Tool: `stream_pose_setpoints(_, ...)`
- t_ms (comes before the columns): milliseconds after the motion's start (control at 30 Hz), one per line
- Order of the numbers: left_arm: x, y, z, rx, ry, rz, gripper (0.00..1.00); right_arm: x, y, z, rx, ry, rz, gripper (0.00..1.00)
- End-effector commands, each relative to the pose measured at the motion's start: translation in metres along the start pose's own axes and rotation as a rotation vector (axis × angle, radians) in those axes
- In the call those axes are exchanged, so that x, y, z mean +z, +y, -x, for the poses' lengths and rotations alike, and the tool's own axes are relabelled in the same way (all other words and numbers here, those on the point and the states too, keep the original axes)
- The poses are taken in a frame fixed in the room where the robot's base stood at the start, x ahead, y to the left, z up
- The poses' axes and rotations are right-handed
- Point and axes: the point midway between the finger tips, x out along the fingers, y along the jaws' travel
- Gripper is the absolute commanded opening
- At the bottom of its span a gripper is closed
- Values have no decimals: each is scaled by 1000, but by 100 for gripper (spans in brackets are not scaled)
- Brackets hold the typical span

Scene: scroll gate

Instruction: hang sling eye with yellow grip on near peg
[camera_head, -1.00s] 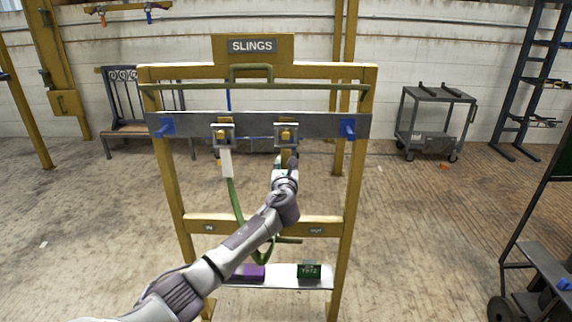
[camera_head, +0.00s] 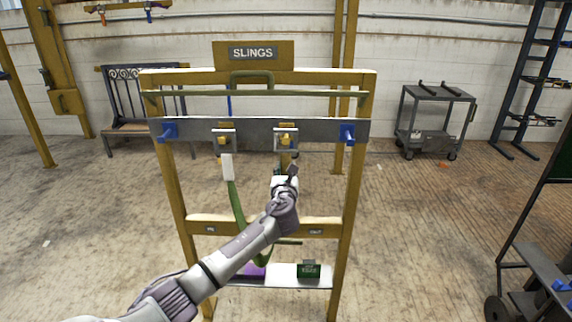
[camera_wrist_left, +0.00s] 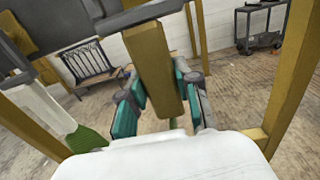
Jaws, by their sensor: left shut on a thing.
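The sling rack has a grey crossbar (camera_head: 255,131). On it, two pale square eyes, left (camera_head: 223,140) and right (camera_head: 286,140), each frame a yellow peg end in the head view; how far each is on its peg is unclear. A white sleeve (camera_head: 228,167) hangs below the left eye and runs into a green sling (camera_head: 236,205) that loops down behind my arm. A yellow grip (camera_head: 286,160) hangs below the right eye. My left gripper (camera_head: 287,172) is shut on it; the left wrist view shows teal fingers on both sides of the grip (camera_wrist_left: 153,65).
Blue brackets (camera_head: 168,131) and (camera_head: 347,133) sit at the crossbar's ends. Below, a shelf (camera_head: 285,283) holds a purple block (camera_head: 254,269) and a green box (camera_head: 309,270). A bench (camera_head: 125,125) and a cart (camera_head: 435,120) stand behind.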

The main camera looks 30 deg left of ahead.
Motion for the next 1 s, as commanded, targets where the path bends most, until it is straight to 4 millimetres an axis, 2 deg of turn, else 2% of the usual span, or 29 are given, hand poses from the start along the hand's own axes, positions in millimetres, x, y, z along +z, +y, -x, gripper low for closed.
stream_pose_setpoints(500, 3, 0, 26, -1, -1, 0, 0, -2, 1, 21, 0, 0, -1, 0)
stream_pose_setpoints(1000, 2, 0, 47, 0, -2, 0, 0, -3, 1, 34, 1, 0, -1, 0)
